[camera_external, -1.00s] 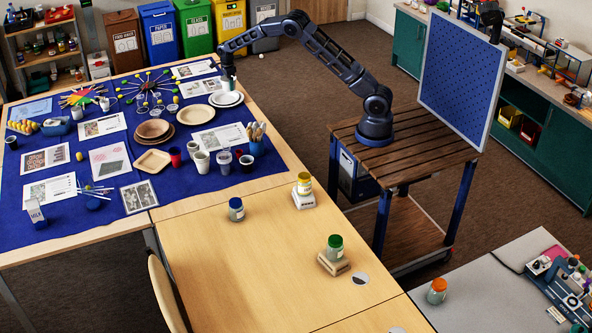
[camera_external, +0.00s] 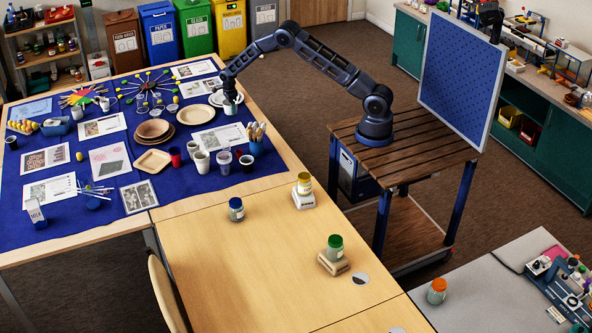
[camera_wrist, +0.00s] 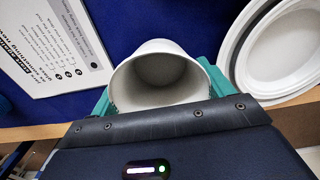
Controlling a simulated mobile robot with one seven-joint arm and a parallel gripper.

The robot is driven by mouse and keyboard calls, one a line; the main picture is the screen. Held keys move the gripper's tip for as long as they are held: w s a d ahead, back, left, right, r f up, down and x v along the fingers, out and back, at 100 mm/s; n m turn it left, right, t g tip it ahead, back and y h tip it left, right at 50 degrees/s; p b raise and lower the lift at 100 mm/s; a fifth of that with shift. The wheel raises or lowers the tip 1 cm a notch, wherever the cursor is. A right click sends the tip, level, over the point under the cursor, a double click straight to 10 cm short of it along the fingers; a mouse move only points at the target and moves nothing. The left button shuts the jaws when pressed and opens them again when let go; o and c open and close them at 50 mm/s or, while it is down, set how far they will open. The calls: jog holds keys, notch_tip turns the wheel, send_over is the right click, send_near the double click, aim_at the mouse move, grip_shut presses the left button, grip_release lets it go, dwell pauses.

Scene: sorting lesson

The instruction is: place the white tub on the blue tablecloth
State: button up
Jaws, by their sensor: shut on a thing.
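My gripper (camera_external: 229,93) is shut on the white tub, with its teal fingers (camera_wrist: 158,95) on either side of it in the wrist view. The white tub (camera_wrist: 158,67) has its open, empty mouth facing the camera. In the external view the tub (camera_external: 231,108) shows just under the gripper, at the right part of the blue tablecloth (camera_external: 190,183). Blue cloth (camera_wrist: 130,20) also shows behind the tub in the wrist view. I cannot tell whether the tub's base touches the cloth.
White plates (camera_wrist: 228,50) lie close on the tub's right in the wrist view, and a printed sheet (camera_wrist: 48,45) lies on its left. Brown bowls (camera_external: 152,129), several cups (camera_external: 202,163) and a brush pot (camera_external: 257,147) stand nearby. Jars stand on the bare wooden table (camera_external: 260,260).

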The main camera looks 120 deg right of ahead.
jog(key=shift+f, duration=1.3)
jog(key=shift+f, duration=0.1)
jog(key=o, duration=0.9)
notch_tip(320, 180, up, 12)
jog(key=shift+r, duration=0.2)
